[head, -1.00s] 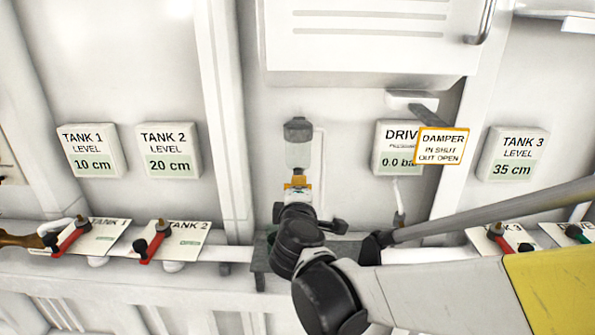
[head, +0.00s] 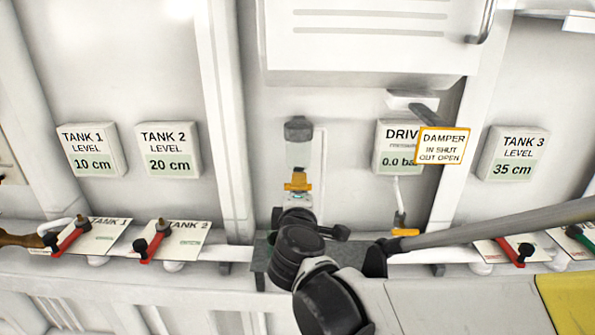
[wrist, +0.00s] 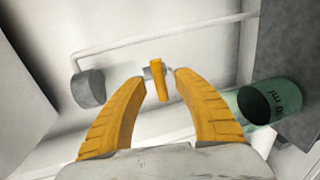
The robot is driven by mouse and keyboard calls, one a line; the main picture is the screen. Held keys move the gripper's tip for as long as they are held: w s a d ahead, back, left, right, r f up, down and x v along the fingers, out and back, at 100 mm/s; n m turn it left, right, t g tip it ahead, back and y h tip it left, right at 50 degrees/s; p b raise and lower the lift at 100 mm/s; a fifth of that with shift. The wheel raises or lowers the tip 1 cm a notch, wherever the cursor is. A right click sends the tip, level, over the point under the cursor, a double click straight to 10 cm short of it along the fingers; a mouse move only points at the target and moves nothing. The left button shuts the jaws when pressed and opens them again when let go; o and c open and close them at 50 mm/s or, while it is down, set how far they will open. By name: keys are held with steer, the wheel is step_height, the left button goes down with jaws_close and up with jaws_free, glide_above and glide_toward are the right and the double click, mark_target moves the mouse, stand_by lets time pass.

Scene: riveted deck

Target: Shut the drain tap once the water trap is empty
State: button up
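The water trap (head: 298,155) is a clear bowl under a dark grey cap on the wall in the head view. Its water level is too small to tell. My gripper (head: 298,184) is just below the bowl there. In the wrist view my gripper (wrist: 159,77) has its two orange fingers apart, with a gap on each side of an orange lever (wrist: 158,80). The lever looks like the drain tap's handle and stands between the fingertips, seemingly untouched. A green-tinted cup (wrist: 262,105) marked in ml is at the right of the wrist view.
A drive pressure gauge (head: 388,160) reads 0.0, partly behind a damper sign (head: 442,146). An orange-ended part (head: 405,232) hangs below it, beside my arm. Red-handled valves (head: 152,245) line the ledge. A grey cylinder (wrist: 89,88) is left of my fingers.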

steer(key=s+r, duration=0.2)
steer(key=s, duration=0.7)
steer(key=shift+s, duration=0.3)
steer(key=shift+f, duration=0.1)
steer(key=s+d+f+m+g+h+b, duration=0.1)
steer(key=s+d+f+m+g+b, duration=0.2)
steer(key=d+f+m, duration=0.45)
steer(key=s+d+f+m+g+h+b, duration=0.1)
steer(key=s+d+f+m+g, duration=0.35)
steer(key=d, duration=0.55)
steer(key=s+f+m+g+y+b, duration=0.1)
steer(key=s+f+m+y, duration=0.1)
steer(key=s+f+m, duration=0.2)
steer(key=s+m, duration=0.1)
steer(key=s, duration=0.2)
steer(key=shift+d+f+b, duration=0.2)
steer(key=shift+d+b, duration=0.15)
steer(key=shift+s, duration=0.1)
